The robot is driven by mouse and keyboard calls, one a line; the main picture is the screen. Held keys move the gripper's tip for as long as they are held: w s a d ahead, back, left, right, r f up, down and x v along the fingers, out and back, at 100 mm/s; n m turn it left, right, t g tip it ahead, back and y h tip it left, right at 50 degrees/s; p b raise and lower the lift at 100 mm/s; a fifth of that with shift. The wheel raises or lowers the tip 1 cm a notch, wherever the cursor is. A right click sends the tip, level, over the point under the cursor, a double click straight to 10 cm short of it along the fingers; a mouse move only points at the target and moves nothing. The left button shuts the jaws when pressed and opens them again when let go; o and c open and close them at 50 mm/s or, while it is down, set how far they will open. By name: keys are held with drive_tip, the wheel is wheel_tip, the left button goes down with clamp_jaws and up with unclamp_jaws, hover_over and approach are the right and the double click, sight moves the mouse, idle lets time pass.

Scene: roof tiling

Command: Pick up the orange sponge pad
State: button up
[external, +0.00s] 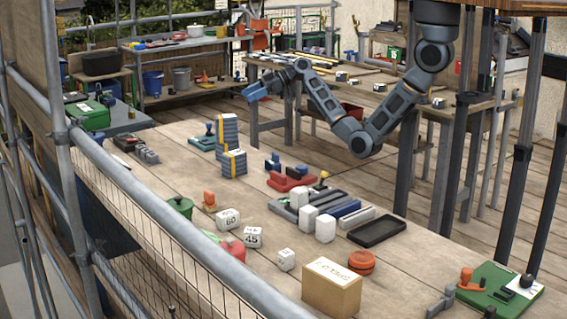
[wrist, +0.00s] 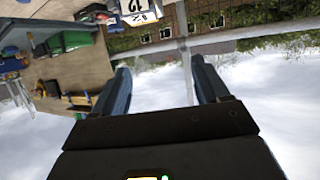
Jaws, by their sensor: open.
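A round orange object (external: 361,262), which may be the orange sponge pad, lies on the wooden table beside a cardboard box near the front. A small upright orange piece (external: 209,200) and an orange-handled piece (external: 466,276) also show, so I cannot tell for certain which is the pad. My gripper (external: 257,90) is raised beyond the back of the table, far from all of these. In the wrist view my gripper (wrist: 160,65) has its two blue fingers apart with nothing between them. No orange pad can be made out in the wrist view.
The cardboard box (external: 332,287), white blocks (external: 325,229), a black tray (external: 377,231) and a stack of blue-grey blocks (external: 228,132) stand on the table. Scaffold rails (external: 150,200) run along the near left side.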

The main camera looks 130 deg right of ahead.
drive_tip(key=w+a+n+t+y+p, duration=0.1)
drive_tip(key=w+a+n+y+p, duration=0.35)
drive_tip(key=w+a, duration=2.2)
approach(209, 201)
drive_tip(key=shift+s+d+r+b, duration=0.45)
drive_tip(key=shift+s+d+r, duration=0.25)
drive_tip(key=shift+d+r, duration=0.3)
drive_tip(key=shift+w+f, duration=0.15)
drive_tip(key=shift+f, duration=0.2)
drive_tip(key=shift+w+f, duration=0.15)
drive_tip(key=shift+w, duration=0.15)
drive_tip(key=shift+a+r+p+x, duration=0.15)
drive_tip(key=shift+p+x, duration=0.3)
drive_tip(key=shift+x, duration=1.25)
drive_tip(key=shift+a+r+p+x, duration=0.1)
drive_tip(key=shift+p+x, duration=0.3)
drive_tip(key=shift+x, duration=1.35)
drive_tip(key=c, duration=1.1)
